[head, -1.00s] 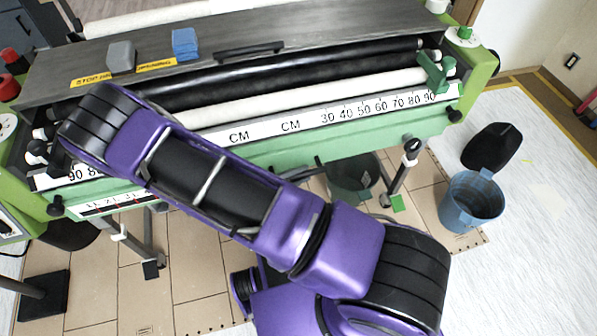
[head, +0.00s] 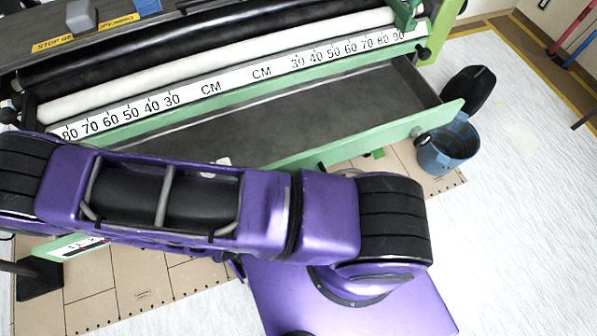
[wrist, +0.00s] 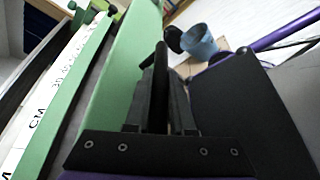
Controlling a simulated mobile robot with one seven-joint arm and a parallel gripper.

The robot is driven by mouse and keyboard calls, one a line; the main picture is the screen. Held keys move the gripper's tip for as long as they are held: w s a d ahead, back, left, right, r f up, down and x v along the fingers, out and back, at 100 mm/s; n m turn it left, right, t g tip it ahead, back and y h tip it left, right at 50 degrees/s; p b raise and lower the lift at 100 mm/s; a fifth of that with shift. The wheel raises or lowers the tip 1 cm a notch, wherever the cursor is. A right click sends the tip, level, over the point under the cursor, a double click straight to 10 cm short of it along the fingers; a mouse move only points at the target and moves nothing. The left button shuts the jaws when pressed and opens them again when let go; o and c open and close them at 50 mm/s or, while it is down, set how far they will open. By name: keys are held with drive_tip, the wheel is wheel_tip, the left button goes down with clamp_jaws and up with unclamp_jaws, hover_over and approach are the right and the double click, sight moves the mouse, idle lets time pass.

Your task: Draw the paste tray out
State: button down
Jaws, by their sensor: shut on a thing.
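The paste tray (head: 300,112) stands well out of the green machine front in the head view, with its dark grey inside showing below the white ruler strip. Its green front panel (head: 370,140) runs along the near side, and my arm covers its left part. In the wrist view the tray's green front (wrist: 122,75) rises just left of my gripper (wrist: 160,65). My gripper is shut on a dark bar-like handle at that front. In the head view my gripper is hidden at the lower left, behind my arm or outside the picture.
A blue bucket (head: 448,148) stands on the floor close to the tray's right end, with a black bin (head: 468,90) behind it. The ruler strip (head: 210,88) and rollers lie above the tray. White floor is free at the right.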

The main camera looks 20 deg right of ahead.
drive_tip(key=shift+s, duration=0.2)
drive_tip(key=c, duration=0.8)
unclamp_jaws()
drive_tip(key=shift+o, duration=0.2)
drive_tip(key=shift+a, duration=0.15)
